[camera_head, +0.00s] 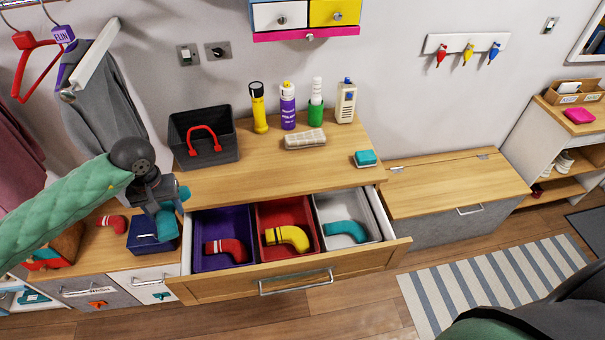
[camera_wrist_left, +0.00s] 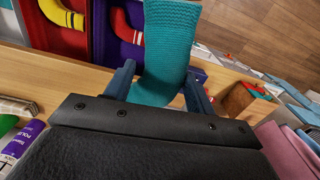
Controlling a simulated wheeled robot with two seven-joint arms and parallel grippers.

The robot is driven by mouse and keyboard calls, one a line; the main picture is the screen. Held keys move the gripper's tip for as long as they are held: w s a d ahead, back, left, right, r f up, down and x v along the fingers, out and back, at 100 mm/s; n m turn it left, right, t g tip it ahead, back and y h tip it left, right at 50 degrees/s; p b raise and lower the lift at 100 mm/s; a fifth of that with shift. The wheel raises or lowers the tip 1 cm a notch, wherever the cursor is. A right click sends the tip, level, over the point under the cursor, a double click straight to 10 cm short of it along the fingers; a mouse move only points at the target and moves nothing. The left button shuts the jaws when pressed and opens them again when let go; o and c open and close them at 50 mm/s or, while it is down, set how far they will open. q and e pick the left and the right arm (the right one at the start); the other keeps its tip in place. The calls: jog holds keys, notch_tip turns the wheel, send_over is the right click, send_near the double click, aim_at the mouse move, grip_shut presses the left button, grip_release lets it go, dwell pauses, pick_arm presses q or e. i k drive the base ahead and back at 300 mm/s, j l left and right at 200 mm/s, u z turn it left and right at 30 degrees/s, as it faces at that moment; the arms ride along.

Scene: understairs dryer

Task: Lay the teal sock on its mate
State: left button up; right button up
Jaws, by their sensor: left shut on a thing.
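My left gripper (camera_head: 168,207) is shut on a teal sock (camera_head: 167,225), left of the open drawer and above the left cabinet. In the left wrist view the sock (camera_wrist_left: 165,55) hangs out between the two fingers (camera_wrist_left: 160,92). Another teal sock (camera_head: 345,229) lies in the white right compartment (camera_head: 333,207) of the drawer. A yellow sock (camera_head: 288,237) lies in the red middle compartment and a red sock (camera_head: 228,249) in the purple left one. My right gripper is not in view.
The open drawer (camera_head: 290,283) juts out below the wooden top (camera_head: 262,157). Another red sock (camera_head: 112,223) and a dark blue box (camera_head: 150,244) are near the gripper.

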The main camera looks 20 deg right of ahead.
aim_at(346, 233)
jog(key=l, duration=2.4)
jog(key=k+l, duration=0.1)
jog(key=l, duration=0.95)
jog(key=k+l, duration=0.15)
jog(key=l, duration=0.4)
jog(key=k+l, duration=0.3)
jog(key=k, duration=0.1)
